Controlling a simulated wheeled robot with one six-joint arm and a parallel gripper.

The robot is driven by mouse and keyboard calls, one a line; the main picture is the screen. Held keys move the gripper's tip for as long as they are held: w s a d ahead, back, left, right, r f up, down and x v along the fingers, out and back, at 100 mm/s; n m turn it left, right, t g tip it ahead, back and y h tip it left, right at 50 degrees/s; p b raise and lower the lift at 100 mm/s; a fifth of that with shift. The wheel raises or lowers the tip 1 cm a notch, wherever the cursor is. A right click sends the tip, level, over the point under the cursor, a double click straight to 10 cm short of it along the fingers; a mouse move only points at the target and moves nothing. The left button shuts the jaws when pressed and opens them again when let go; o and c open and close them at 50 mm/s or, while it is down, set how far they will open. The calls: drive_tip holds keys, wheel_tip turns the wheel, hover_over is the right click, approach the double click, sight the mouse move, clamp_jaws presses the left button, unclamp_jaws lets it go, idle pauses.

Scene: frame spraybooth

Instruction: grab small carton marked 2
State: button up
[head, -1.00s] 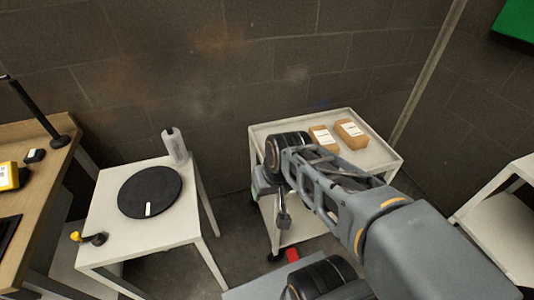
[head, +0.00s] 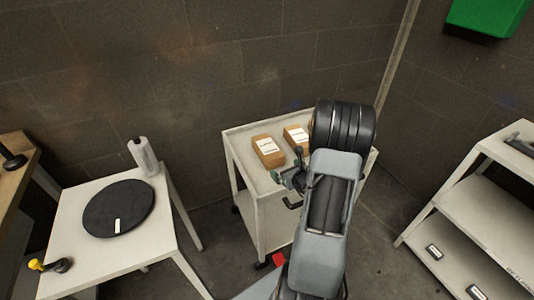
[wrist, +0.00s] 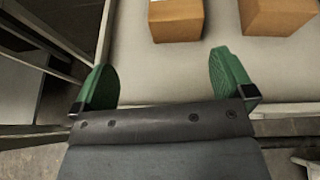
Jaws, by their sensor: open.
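Two small brown cartons with white labels stand on the top of a white cart (head: 238,143). The left carton (head: 268,151) and the right carton (head: 296,138) are side by side; the marks on their labels are too small to read. In the wrist view the left carton (wrist: 176,20) and the right carton (wrist: 278,14) show at the top edge. My gripper (wrist: 163,80) has two green fingers spread apart with nothing between them. It is at the cart's near edge, short of the cartons, with the left carton ahead between the fingers' lines.
A white table (head: 150,255) at left holds a black round turntable (head: 119,208), a grey-white bottle (head: 143,156) and a yellow-and-black item (head: 50,265). A white shelf unit (head: 485,200) stands at right. The cart top around the cartons looks clear.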

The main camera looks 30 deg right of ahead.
sight(276, 161)
drive_tip(key=shift+w+d+f+m+h, duration=0.2)
drive_tip(key=shift+d+f+m, duration=0.1)
drive_tip(key=shift+d+f, duration=0.15)
drive_tip(key=shift+w+d+f+m+h, duration=0.2)
drive_tip(key=shift+d+f+m, duration=0.1)
drive_tip(key=shift+d+f, duration=0.15)
drive_tip(key=x, duration=0.5)
drive_tip(key=shift+w+d+f, duration=0.1)
drive_tip(key=shift+w+f, duration=0.05)
drive_tip(key=shift+w, duration=0.15)
drive_tip(key=shift+p+x, duration=0.45)
drive_tip(key=shift+x, duration=2.8)
drive_tip(key=shift+s+f, duration=0.1)
drive_tip(key=shift+f, duration=0.05)
drive_tip(key=c, duration=0.9)
